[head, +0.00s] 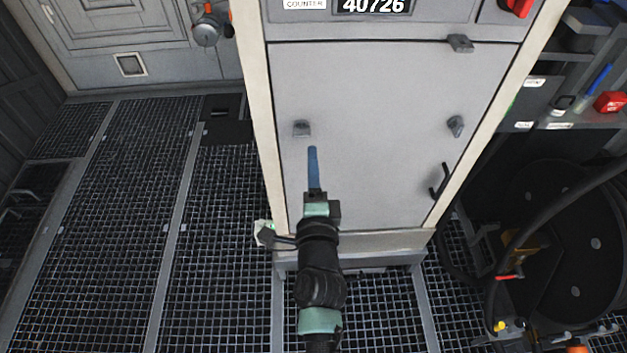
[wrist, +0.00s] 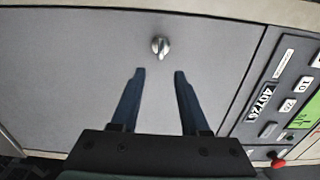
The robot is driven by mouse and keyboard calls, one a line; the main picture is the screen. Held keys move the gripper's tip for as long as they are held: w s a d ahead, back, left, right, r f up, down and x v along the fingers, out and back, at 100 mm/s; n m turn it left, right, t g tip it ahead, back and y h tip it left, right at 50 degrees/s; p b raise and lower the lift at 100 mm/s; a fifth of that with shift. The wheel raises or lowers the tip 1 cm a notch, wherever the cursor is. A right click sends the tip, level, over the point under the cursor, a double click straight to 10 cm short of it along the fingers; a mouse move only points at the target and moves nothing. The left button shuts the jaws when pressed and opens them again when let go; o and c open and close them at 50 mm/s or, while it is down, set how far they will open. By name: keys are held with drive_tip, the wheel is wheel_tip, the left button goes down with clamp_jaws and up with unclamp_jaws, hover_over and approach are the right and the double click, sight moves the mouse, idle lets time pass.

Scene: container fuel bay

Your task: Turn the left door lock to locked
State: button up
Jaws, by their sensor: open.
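The left door lock (head: 302,128) is a small grey turn knob near the left edge of the grey cabinet door (head: 375,90). In the wrist view the knob (wrist: 160,46) lies just beyond the gap between my fingertips, with its ridge running roughly up and down the picture. My gripper (head: 313,150) has blue fingers and is open and empty. In the head view it is just below the left lock. In the wrist view the two fingers (wrist: 159,73) are spread apart, and neither visibly touches the knob. Any lock marking is too small to read.
A second knob (head: 456,125) is at the door's right side, with another grey fitting (head: 460,43) at its top edge. A dark handle (head: 438,182) is lower right. The counter panel (head: 375,6) is above. A hose reel (head: 570,240) stands right; grating floor (head: 110,200) is open left.

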drive_tip(key=shift+s, duration=2.7)
drive_tip(key=w+a+r+n+t+y, duration=0.15)
drive_tip(key=r+n, duration=0.35)
drive_tip(key=r, duration=0.8)
drive_tip(key=w+a+r+n+t+y, duration=0.1)
drive_tip(key=w+a+r+n+t, duration=0.2)
drive_tip(key=r, duration=1.1)
drive_tip(key=s+r+n+t+p, duration=0.1)
drive_tip(key=s+r+n+p, duration=0.2)
drive_tip(key=r, duration=1)
drive_tip(key=s+d+r+n+t+h+p, duration=0.1)
drive_tip(key=s+r+p, duration=0.4)
drive_tip(key=r, duration=0.8)
drive_tip(key=s+d+r+n+t+h+p, duration=0.1)
drive_tip(key=s+r+n+t+p, duration=0.2)
drive_tip(key=r, duration=0.9)
drive_tip(key=s+n+p, duration=0.2)
drive_tip(key=s+n, duration=0.1)
drive_tip(key=s, duration=0.1)
drive_tip(key=shift+s+d+r, duration=0.25)
drive_tip(key=shift+r, duration=0.15)
drive_tip(key=shift+h, duration=0.25)
